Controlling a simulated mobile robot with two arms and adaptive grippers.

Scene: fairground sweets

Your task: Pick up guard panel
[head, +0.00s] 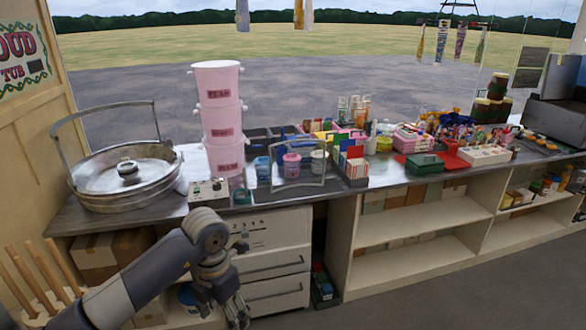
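What looks like the guard panel (324,179) is a clear sheet with a thin pale frame, standing near the front edge of the counter. Small pots and a blue can show through and behind it. My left gripper (238,314) hangs below the counter's front edge, in front of the white drawers, lower than the panel and to its left. It points downward and is apart from the panel. Its fingers are small and partly cut by the picture's bottom, so I cannot tell their opening. My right gripper is not in view.
A large round metal pan (127,190) with a raised hoop stands at the left. Three stacked pink buckets (222,118) and a small control box (208,192) are left of the panel. A card holder (354,172) stands close to its right. Open shelves (400,262) lie below.

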